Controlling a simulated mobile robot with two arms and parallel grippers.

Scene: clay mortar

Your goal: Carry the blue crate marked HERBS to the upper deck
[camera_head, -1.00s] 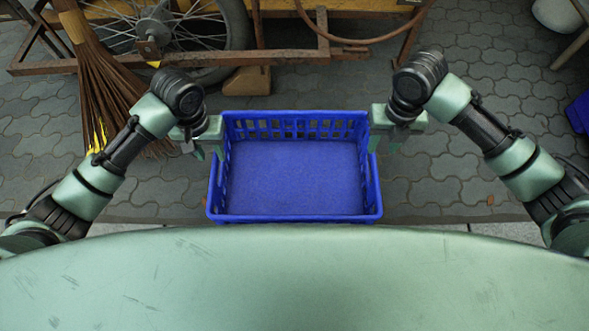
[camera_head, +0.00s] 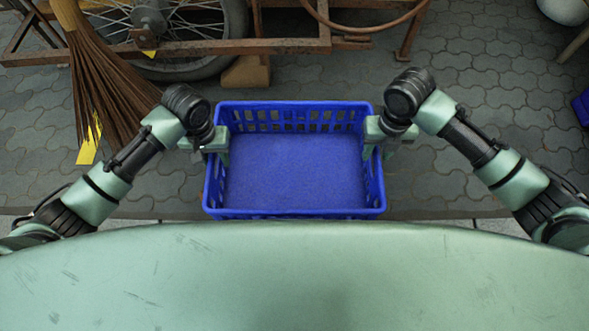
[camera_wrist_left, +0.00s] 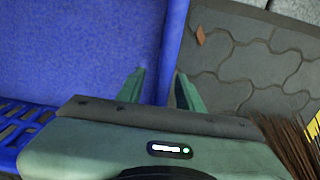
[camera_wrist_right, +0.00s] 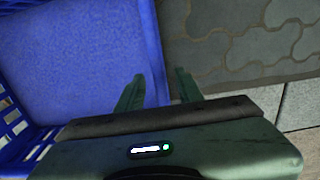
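The blue crate (camera_head: 292,183) stands in front of my body, empty, with slotted walls. No HERBS marking shows on its visible faces. My left gripper (camera_head: 218,152) is at its left wall; in the left wrist view my left gripper (camera_wrist_left: 160,90) has its fingers apart, one on each side of the wall. My right gripper (camera_head: 376,150) is at the right wall; in the right wrist view my right gripper (camera_wrist_right: 160,92) has its fingers apart astride that wall. Gaps remain beside the wall, so both look open. No upper deck can be identified.
A rusty cart frame (camera_head: 200,47) with a spoked wheel (camera_head: 205,63) stands behind the crate. A broom (camera_head: 105,85) leans at the left. Part of another blue object (camera_head: 582,107) shows at the right edge. Paving right of the crate is clear.

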